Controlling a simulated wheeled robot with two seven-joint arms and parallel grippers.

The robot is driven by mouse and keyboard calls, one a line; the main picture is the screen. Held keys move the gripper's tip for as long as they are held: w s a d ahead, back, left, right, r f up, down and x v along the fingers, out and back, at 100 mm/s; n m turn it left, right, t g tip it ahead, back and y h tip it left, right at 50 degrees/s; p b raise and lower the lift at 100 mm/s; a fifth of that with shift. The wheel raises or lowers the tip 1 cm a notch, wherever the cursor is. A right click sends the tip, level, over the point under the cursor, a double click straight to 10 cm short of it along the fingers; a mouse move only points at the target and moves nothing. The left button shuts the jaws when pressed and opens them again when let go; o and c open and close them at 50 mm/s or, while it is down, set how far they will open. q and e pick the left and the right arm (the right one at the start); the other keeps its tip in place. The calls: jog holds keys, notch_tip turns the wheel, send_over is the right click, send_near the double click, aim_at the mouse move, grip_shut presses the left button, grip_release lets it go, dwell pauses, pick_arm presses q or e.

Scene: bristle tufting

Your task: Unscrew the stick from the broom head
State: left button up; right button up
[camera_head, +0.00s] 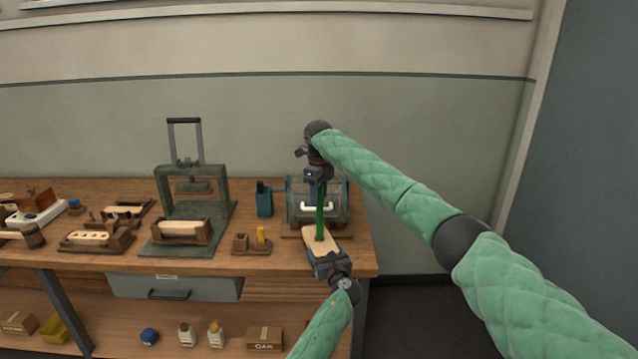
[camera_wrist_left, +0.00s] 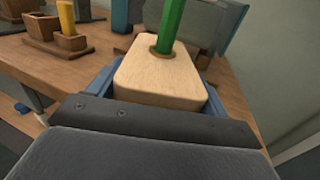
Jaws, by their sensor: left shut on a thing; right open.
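The broom head (camera_head: 321,241) is a pale wooden block near the right front of the bench. My left gripper (camera_head: 327,260) is shut on it from the front; in the left wrist view the block (camera_wrist_left: 158,82) sits between the blue jaws (camera_wrist_left: 210,100). The green stick (camera_head: 320,212) stands upright in a round hole in the block; its lower end (camera_wrist_left: 170,28) also shows in the left wrist view. My right gripper (camera_head: 318,178) points down at the stick's upper part and is open around or beside it; I cannot tell which. The stick's top is hidden by that gripper.
A clear-fronted drum or box (camera_head: 340,205) with a white handle stands right behind the stick. A green press (camera_head: 190,205), a teal bottle (camera_head: 264,200) and a small wooden holder (camera_head: 251,243) stand to the left. The bench's right edge is close.

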jog(key=shift+f, duration=0.75)
